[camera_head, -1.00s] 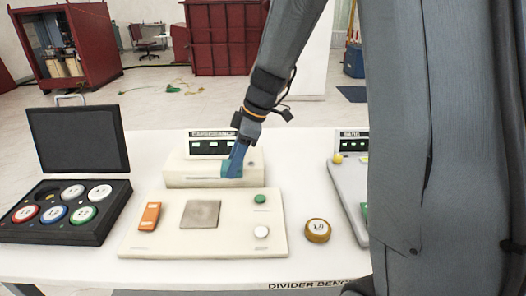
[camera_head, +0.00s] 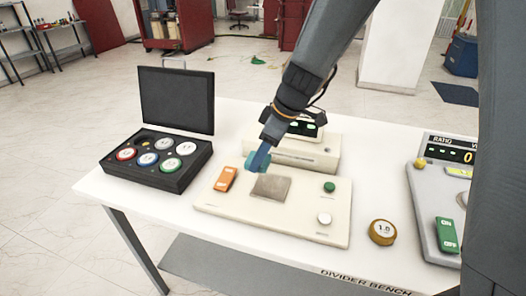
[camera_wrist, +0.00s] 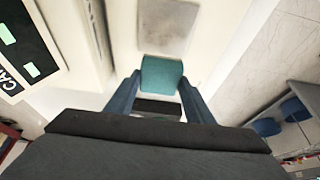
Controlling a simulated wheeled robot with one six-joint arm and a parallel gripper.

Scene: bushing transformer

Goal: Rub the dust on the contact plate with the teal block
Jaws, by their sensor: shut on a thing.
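My gripper (camera_head: 259,161) is shut on the teal block (camera_head: 251,160) and holds it near the far left edge of the contact plate. In the wrist view the teal block (camera_wrist: 161,74) sits between the two blue fingers of my gripper (camera_wrist: 157,88). The contact plate (camera_head: 271,188) is a grey-brown square on the cream panel. I cannot tell whether the block touches the panel. Dust appears only as faint mottling on the plate.
An orange switch (camera_head: 225,179) stands left of the plate. A green button (camera_head: 329,187) and white button (camera_head: 324,219) are to its right. The capacitance box (camera_head: 300,152) rises behind. A brass weight (camera_head: 382,232) and open black case (camera_head: 157,165) flank the panel.

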